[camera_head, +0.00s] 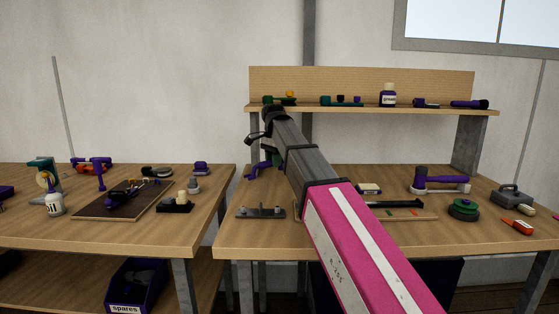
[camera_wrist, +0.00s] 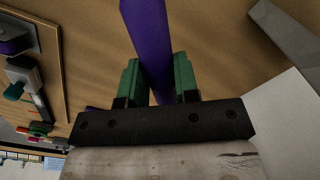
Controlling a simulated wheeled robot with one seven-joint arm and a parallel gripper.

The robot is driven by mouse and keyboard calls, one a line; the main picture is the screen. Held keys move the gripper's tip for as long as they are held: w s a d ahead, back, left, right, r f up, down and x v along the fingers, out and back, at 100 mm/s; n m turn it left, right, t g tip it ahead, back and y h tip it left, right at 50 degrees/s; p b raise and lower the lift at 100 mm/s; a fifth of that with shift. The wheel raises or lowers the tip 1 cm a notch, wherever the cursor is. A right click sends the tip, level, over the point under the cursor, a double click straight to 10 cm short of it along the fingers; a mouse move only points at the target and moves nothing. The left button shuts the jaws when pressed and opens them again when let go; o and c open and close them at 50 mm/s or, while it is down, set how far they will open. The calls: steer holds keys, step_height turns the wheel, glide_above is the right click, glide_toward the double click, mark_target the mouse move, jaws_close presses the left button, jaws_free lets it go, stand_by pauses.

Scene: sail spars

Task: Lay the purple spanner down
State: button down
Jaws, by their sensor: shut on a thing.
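My gripper is shut on the purple spanner. In the wrist view its green fingers (camera_wrist: 159,82) stand on either side of the purple shaft (camera_wrist: 150,42), which runs out through the top of the picture. In the head view the arm reaches over the right bench, and the gripper (camera_head: 275,159) hangs down near its back left part, partly hidden by the arm. The purple spanner (camera_head: 259,171) shows just left of and below the fingers, low over the bench top. I cannot tell whether it touches the wood.
The right bench (camera_head: 240,236) carries a grey metal fixture (camera_head: 262,212), a purple-handled hammer (camera_head: 440,179), a green disc (camera_head: 463,209) and a grey box (camera_head: 510,195). A loaded shelf (camera_head: 360,108) stands above its back. A gap separates it from the left bench (camera_head: 120,236), which holds tools.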

steer(key=shift+d, duration=0.1)
steer(key=shift+f, duration=0.1)
steer(key=shift+f, duration=2.9)
steer(key=shift+c, duration=2.3)
jaws_free()
steer(key=shift+r, duration=1.65)
